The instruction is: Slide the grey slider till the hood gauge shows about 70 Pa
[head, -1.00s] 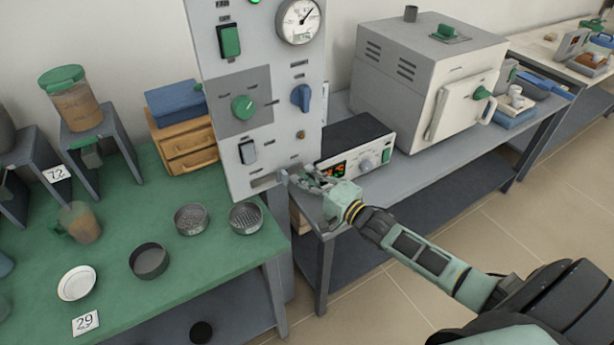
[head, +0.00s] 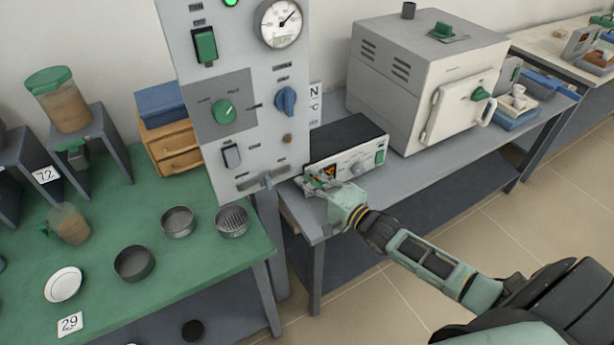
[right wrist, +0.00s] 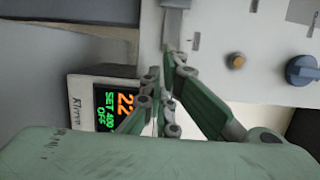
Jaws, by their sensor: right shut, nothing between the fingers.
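The grey slider (head: 266,180) sits in a horizontal slot low on the grey hood panel (head: 240,150), in the right part of that slot. The round hood gauge (head: 281,22) is at the panel's top right. Its needle points to the upper right; its figures are too small to read. My right gripper (head: 304,182) is shut and empty, just right of the slider and apart from it in the head view. In the right wrist view its closed fingers (right wrist: 168,62) point at the panel, with a grey piece, likely the slider (right wrist: 174,8), beyond the tips. My left gripper is not in view.
A controller box (head: 345,152) with a lit display stands close behind my right gripper. The panel also bears a blue knob (head: 286,101), a green knob (head: 223,111) and switches. A furnace (head: 428,80) stands to the right. Metal dishes (head: 232,221) lie on the green bench.

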